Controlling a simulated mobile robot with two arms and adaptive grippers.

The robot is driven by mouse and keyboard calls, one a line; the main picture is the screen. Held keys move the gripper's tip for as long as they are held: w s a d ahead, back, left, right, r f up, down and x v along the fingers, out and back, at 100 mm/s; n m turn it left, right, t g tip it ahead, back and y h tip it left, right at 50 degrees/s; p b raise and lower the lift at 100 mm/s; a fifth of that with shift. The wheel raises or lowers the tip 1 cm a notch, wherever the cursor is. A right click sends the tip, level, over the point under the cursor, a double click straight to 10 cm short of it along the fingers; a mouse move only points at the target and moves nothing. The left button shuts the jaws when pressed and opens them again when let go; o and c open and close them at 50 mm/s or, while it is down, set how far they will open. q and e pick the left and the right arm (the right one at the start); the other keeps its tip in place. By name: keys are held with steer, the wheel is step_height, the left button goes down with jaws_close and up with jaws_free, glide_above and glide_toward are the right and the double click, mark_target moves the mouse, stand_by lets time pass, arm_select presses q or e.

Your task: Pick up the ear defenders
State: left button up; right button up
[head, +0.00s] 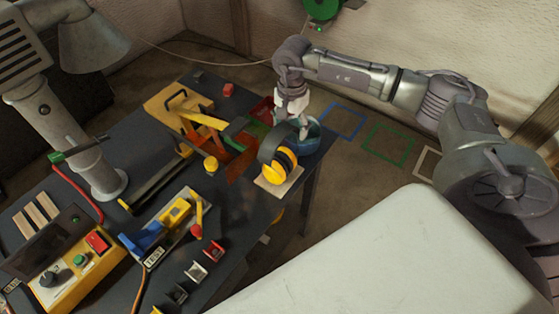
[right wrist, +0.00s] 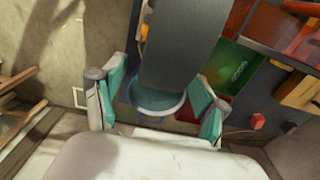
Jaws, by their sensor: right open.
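The ear defenders (head: 277,160), black with yellow cups, stand on a small pale wooden board (head: 279,181) near the table's right edge. My right gripper (head: 303,128) is just behind them, pointing down, open and empty. In the right wrist view a broad dark grey band (right wrist: 180,50), likely their headband, reaches between the spread teal-padded fingers (right wrist: 156,100). A little yellow shows beside it. Whether the fingers touch the band I cannot tell. My left gripper is not in view.
A blue-teal round bowl (head: 309,137) sits right behind the ear defenders, close to my right gripper. Red and green trays (right wrist: 238,68) lie near. The dark table (head: 240,205) holds clamps, tools and a yellow control box (head: 75,265). A grey lamp-like column stands at left.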

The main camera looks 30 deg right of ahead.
jaws_close()
steer(key=shift+r, duration=0.1)
stand_by(0.4)
